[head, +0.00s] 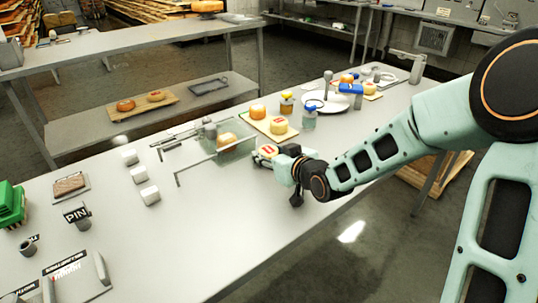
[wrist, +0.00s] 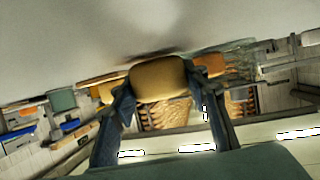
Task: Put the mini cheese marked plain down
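My gripper (head: 284,160) is low over the front part of the grey table, left of my forearm in the head view. In the wrist view its two fingers (wrist: 163,100) are on either side of a tan-orange mini cheese (wrist: 158,80) and appear closed on it. In the head view this cheese (head: 267,151) shows a pale top with a red label, too small to read. The wrist view is tilted, with the table surface (wrist: 90,35) at the top. A dark shadow lies on the table close beside the cheese; I cannot tell whether they touch.
A glass-sided stand (head: 236,145) with a cheese is left of my gripper. White blocks (head: 139,174) stand further left. The table front (head: 215,235) is clear.

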